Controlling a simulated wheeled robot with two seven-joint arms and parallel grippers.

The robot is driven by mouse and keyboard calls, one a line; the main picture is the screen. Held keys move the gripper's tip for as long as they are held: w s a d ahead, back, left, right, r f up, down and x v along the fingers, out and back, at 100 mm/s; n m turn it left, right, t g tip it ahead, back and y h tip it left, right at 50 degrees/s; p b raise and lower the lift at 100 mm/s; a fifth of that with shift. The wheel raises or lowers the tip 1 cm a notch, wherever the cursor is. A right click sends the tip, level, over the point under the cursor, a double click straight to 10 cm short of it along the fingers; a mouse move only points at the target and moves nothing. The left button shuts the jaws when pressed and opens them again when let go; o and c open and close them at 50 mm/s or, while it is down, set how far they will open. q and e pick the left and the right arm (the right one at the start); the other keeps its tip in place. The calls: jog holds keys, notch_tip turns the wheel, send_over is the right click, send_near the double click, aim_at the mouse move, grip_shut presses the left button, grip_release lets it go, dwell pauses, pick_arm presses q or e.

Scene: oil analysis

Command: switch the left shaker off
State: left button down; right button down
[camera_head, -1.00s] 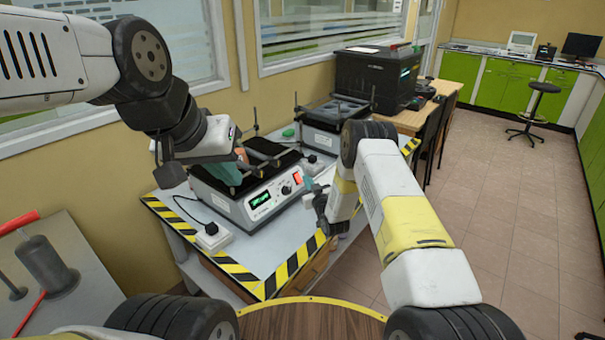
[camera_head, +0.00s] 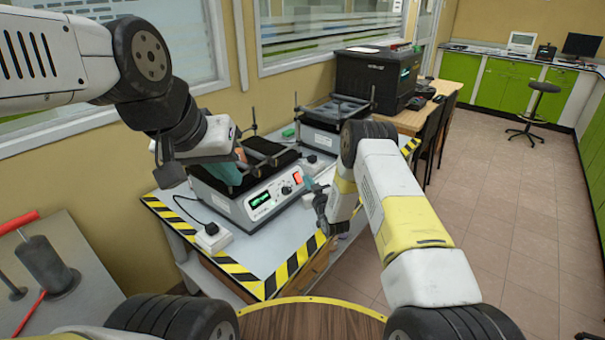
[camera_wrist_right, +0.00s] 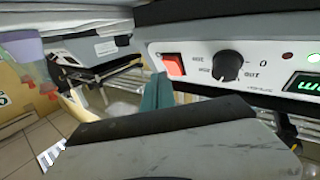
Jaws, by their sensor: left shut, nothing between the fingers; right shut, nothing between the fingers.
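The left shaker (camera_head: 252,196) is the nearer one on the table, a grey box with a black top platform. Its display (camera_head: 259,198) is lit green. The knob (camera_head: 286,190) and red switch (camera_head: 297,178) are on its front panel. The right wrist view shows the panel upside down, with the red switch (camera_wrist_right: 173,65) and knob (camera_wrist_right: 228,65). My right gripper (camera_head: 309,186) is shut and empty, its teal tip (camera_wrist_right: 157,94) close to the switch; contact cannot be told. My left gripper (camera_head: 229,172) is shut and empty over the shaker's left side, partly hidden by its wrist.
A second shaker (camera_head: 330,118) stands behind to the right. A white power plug block (camera_head: 213,237) with a cable lies at the left of the table. A black printer-like machine (camera_head: 374,78) stands farther back. Striped tape (camera_head: 292,266) marks the table edge. Floor on the right is open.

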jog(key=shift+a+f, duration=0.1)
jog(key=shift+w+a+f, duration=0.15)
jog(key=shift+w+a, duration=0.05)
jog(key=shift+w+a+f, duration=0.15)
jog(key=shift+a, duration=0.05)
dwell(0.8)
dwell(0.4)
jog(key=shift+s+d+r, duration=0.35)
jog(key=shift+d+r, duration=0.05)
jog(key=shift+d, duration=0.1)
jog(key=s+d+r, duration=0.2)
jog(key=d+r, duration=0.1)
jog(key=shift+s+d, duration=0.15)
jog(key=shift+s, duration=0.05)
dwell(0.5)
